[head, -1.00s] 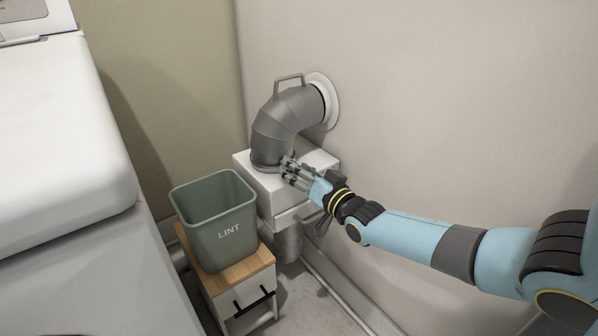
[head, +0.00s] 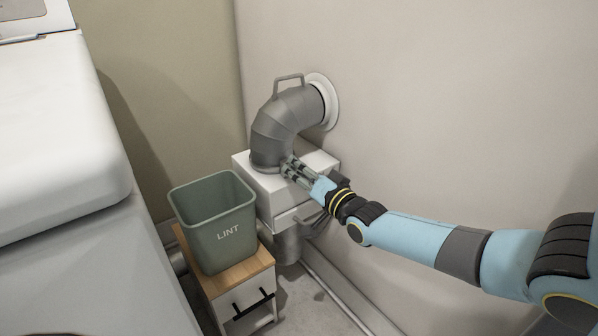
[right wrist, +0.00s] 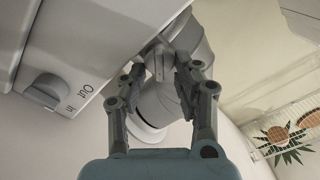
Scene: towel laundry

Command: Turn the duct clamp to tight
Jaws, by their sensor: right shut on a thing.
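The grey duct elbow (head: 275,130) rises from a white box (head: 262,197) and bends into the wall. My right gripper (head: 289,166) is at the foot of the elbow, on its near right side. In the right wrist view, the fingers of my right gripper (right wrist: 162,72) close around a small pale tab (right wrist: 158,62) at the duct's foot. It looks like the duct clamp's tab, but the fingers hide part of it. The clamp's band and any tight marking cannot be made out. My left gripper is not in view.
A green LINT bin (head: 213,225) stands on a small wood-topped cabinet (head: 245,268) left of the box. A white machine (head: 60,130) fills the left. In the right wrist view, a knob (right wrist: 47,91) marked In and Out sits on a white face. The wall is close behind.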

